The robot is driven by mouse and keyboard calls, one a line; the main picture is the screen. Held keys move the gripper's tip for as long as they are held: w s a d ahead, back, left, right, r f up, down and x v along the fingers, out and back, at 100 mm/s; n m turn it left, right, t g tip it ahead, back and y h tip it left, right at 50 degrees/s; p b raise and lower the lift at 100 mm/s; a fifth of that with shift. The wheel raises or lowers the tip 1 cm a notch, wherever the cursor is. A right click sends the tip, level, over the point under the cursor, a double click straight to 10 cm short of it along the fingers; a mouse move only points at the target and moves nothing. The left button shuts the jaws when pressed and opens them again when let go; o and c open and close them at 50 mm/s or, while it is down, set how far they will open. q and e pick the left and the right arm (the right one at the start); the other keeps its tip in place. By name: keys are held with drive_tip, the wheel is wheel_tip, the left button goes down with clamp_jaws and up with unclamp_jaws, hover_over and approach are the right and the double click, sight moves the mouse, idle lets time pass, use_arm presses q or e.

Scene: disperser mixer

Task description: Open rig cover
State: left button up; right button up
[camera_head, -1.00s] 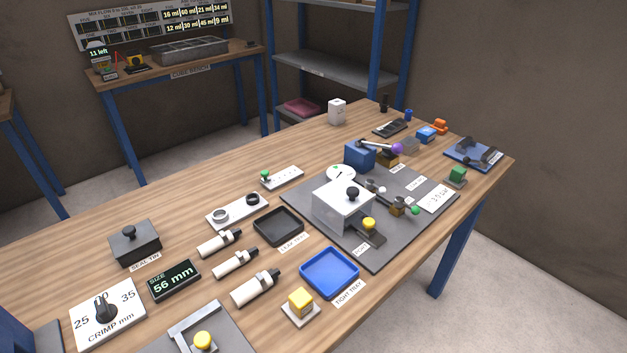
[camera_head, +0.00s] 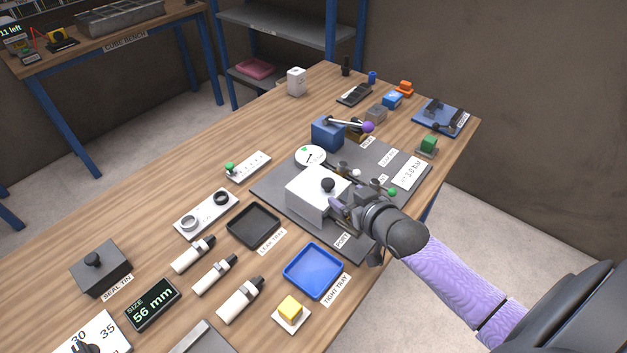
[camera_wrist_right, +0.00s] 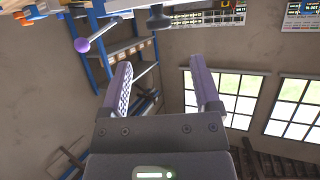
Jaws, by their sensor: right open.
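The rig cover (camera_head: 308,201) is a pale box with a black knob (camera_head: 327,185) on top. It sits closed on the dark grey rig plate (camera_head: 271,190). My right gripper (camera_head: 341,206) is at the cover's right side, just below knob height in the picture. Its two fingers are apart and empty in the right wrist view (camera_wrist_right: 163,84). A dark knob (camera_wrist_right: 160,17) shows at the top edge there, beyond the fingertips and not between them. My right wrist hides the yellow-knobbed port in front of the cover. My left gripper is not in view.
A gauge (camera_head: 310,156), a blue block (camera_head: 327,133) and a purple-ended lever (camera_head: 367,127) stand behind the cover. The black leak tray (camera_head: 254,226) and blue tight tray (camera_head: 314,270) lie in front. Several white cylinders lie to the left.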

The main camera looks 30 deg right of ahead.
sight(330, 184)
drive_tip(key=x, duration=0.2)
drive_tip(key=b+x, duration=0.1)
drive_tip(key=x, duration=0.1)
drive_tip(key=b+x, duration=0.1)
drive_tip(key=x, duration=0.1)
drive_tip(key=shift+f, duration=0.35)
drive_tip(key=shift+w+f, duration=0.1)
drive_tip(key=shift+w, duration=0.2)
drive_tip(key=shift+w+b, duration=0.25)
drive_tip(key=shift+b, duration=0.05)
drive_tip(key=shift+c, duration=0.2)
drive_tip(key=c, duration=1)
clamp_jaws()
